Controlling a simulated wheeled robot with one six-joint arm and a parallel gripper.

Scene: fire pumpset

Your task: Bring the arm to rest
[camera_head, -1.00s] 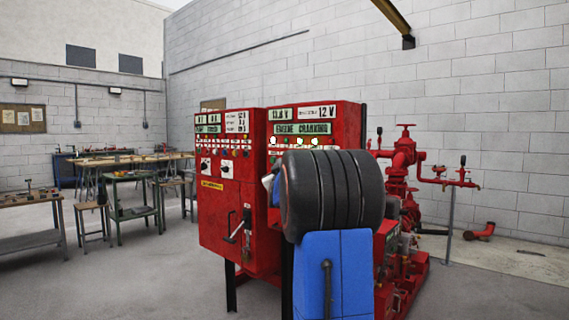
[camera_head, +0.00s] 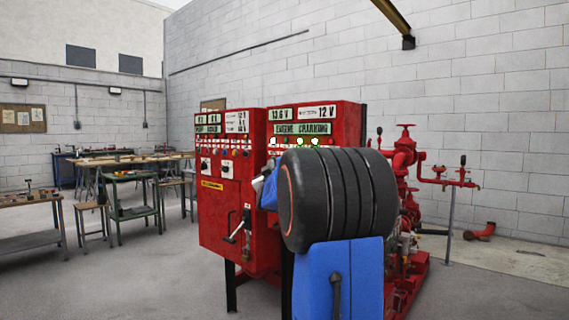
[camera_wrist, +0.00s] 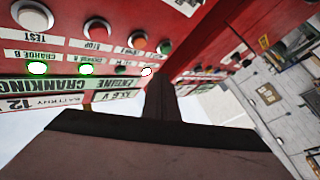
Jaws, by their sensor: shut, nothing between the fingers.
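My arm stands in front of the red control panels in the head view, its black ribbed joint and blue link covering the lower part of the right panel (camera_head: 345,112). My gripper (camera_wrist: 165,82) shows in the wrist view as dark fingers closed together, with nothing seen between them. It points along the panel face, which appears upside down there with buttons, green lights and an "ENGINE CRANKING" label (camera_wrist: 92,84). I cannot tell whether the fingertips touch the panel. In the head view the gripper is mostly hidden behind the black joint.
The left red panel (camera_head: 222,180) has a lever handle (camera_head: 236,228) on its front. Red pump pipework (camera_head: 403,160) stands behind to the right. Workbenches and stools (camera_head: 135,180) stand at the left. The floor at front left is clear.

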